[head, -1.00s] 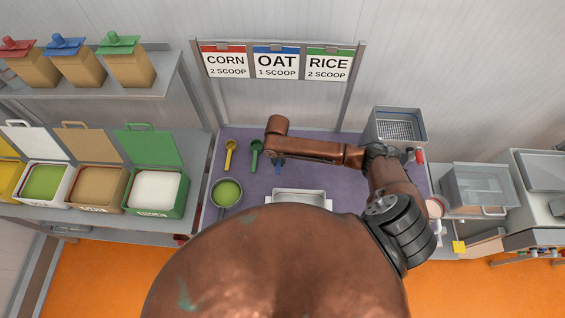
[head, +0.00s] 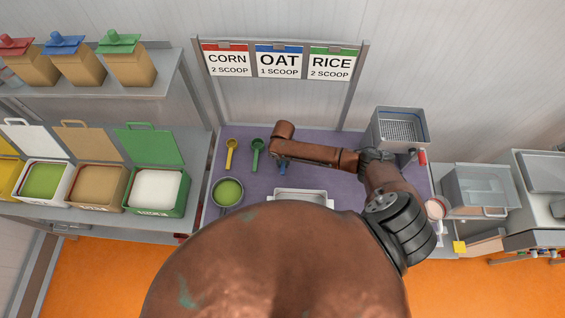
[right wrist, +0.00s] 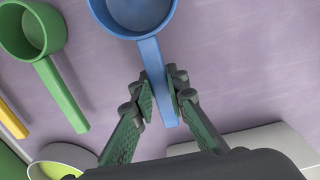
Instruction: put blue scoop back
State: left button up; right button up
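The blue scoop (right wrist: 135,12) fills the top of the right wrist view, with its handle pointing down between my fingers. My right gripper (right wrist: 160,88) is shut on that handle, one finger on each side. In the head view, my right gripper (head: 283,158) is over the purple mat, right of the green scoop, and mostly hidden by my arm. The green scoop (head: 256,152) and yellow scoop (head: 231,152) lie side by side on the mat (head: 240,174). My left gripper is not in view.
A bowl of green grains (head: 228,192) stands below the scoops. A metal tray (head: 300,195) is at the mat's front, partly hidden by my body. A wire basket (head: 398,127) stands at the back right. Open ingredient bins (head: 180,200) line the left.

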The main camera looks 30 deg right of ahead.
jog(key=o, duration=0.4)
jog(key=shift+w, duration=0.2)
jog(key=shift+o, duration=0.2)
jog(key=shift+r, duration=0.65)
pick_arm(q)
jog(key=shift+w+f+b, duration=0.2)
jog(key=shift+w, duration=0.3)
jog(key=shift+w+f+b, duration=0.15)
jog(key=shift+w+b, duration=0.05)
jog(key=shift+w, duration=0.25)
pick_arm(e)
notch_tip(320, 180, up, 11)
jog(key=shift+s+a, duration=0.1)
